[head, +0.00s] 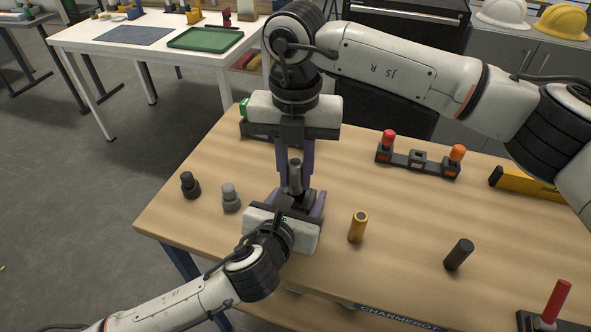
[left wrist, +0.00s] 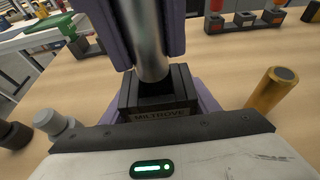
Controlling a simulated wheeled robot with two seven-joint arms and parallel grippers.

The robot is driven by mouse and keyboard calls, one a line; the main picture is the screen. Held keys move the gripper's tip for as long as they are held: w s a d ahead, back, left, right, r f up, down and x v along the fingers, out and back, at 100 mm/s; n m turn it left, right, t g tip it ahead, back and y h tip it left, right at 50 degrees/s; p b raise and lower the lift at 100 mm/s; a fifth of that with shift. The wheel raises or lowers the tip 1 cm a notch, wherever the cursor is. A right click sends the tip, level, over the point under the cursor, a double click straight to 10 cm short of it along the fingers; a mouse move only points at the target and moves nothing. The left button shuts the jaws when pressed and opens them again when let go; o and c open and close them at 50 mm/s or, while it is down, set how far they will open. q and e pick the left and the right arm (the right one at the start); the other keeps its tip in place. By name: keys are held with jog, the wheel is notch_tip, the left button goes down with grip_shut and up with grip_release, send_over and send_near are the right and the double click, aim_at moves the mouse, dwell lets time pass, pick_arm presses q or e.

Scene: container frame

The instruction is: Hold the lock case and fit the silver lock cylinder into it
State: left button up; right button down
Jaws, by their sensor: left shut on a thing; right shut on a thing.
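The silver lock cylinder (head: 295,174) stands upright between the purple fingers of my right gripper (head: 296,184), which is shut on it from above. The dark lock case (head: 303,198) is on the table below it, between the fingers of my left gripper (head: 296,205), which is shut on it. In the left wrist view the cylinder (left wrist: 146,45) reaches down to the dark opening in the top of the lock case (left wrist: 158,113), lettered MILTROVE. It tilts slightly in that picture. I cannot tell how deep its lower end sits.
A gold cylinder (head: 358,227) and a black cylinder (head: 459,254) stand to the right. Two knobbed pieces, grey (head: 231,198) and black (head: 190,185), stand left. A rack (head: 418,163) with red and orange tops and a yellow level (head: 526,186) lie farther back.

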aim_at(295, 162)
jog(key=shift+f, duration=1.4)
jog(key=c, duration=1.5)
grip_release()
jog(key=shift+o, duration=0.2)
jog(key=shift+r, duration=0.1)
notch_tip(295, 162, up, 12)
jog(key=shift+r, duration=0.1)
pick_arm(q)
jog(key=o, duration=1.5)
jog(key=shift+c, duration=0.2)
